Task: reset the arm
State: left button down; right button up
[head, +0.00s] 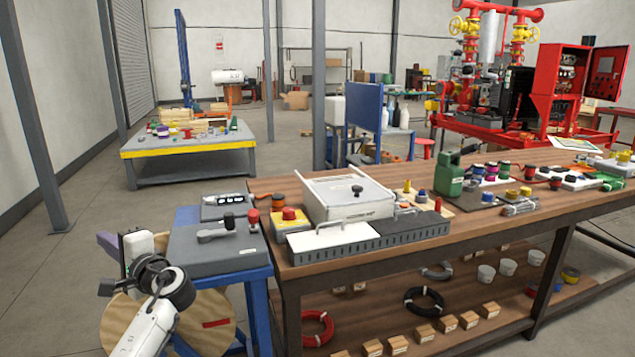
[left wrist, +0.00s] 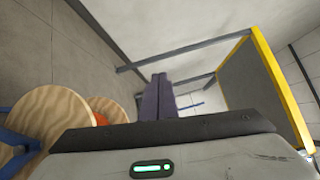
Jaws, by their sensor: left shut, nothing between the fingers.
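My left arm comes in from the lower left of the head view. Its left gripper (head: 106,243) is held left of the blue stand, pointing away from me, with its dark purple fingers partly hidden behind the white wrist. In the left wrist view the fingers (left wrist: 161,95) lie together, shut with nothing between them, above bare floor. My right gripper does not show in either view.
A blue stand (head: 258,305) bearing a grey lever box (head: 219,249) is close right of my left gripper. A wooden reel (head: 120,318) stands below. The long workbench (head: 470,237) fills the right. Floor on the left is clear up to the yellow-edged table (head: 190,147).

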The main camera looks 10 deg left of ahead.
pick_arm(q)
jog(key=w+d+f+t+h, duration=0.4)
jog(key=w+d+f+h, duration=0.1)
jog(key=w, duration=0.2)
jog(key=w+d+n+t+h, duration=0.3)
jog(key=w+d+t+h, duration=0.45)
jog(key=d, duration=0.65)
jog(key=s+d+f+g+h, duration=0.25)
jog(key=s+d+f, duration=0.45)
jog(key=f, duration=0.4)
jog(key=s+d+f+g+h, duration=0.25)
jog(key=s+d+f, duration=0.25)
jog(key=s+f, duration=0.5)
jog(key=s+d+f+g+h, duration=0.1)
jog(key=s+d+f, duration=0.2)
jog(key=s, duration=0.5)
jog(key=s+d+f+g, duration=0.1)
jog(key=s+d+f, duration=0.3)
jog(key=s, duration=0.5)
jog(key=s+d+f+g+h, duration=0.1)
jog(key=s+d+f+g, duration=0.1)
jog(key=s, duration=0.7)
notch_tip(320, 180, down, 2)
jog(key=shift+s+d+f+h, duration=0.15)
jog(key=shift+d+h, duration=0.2)
jog(key=shift+d, duration=0.4)
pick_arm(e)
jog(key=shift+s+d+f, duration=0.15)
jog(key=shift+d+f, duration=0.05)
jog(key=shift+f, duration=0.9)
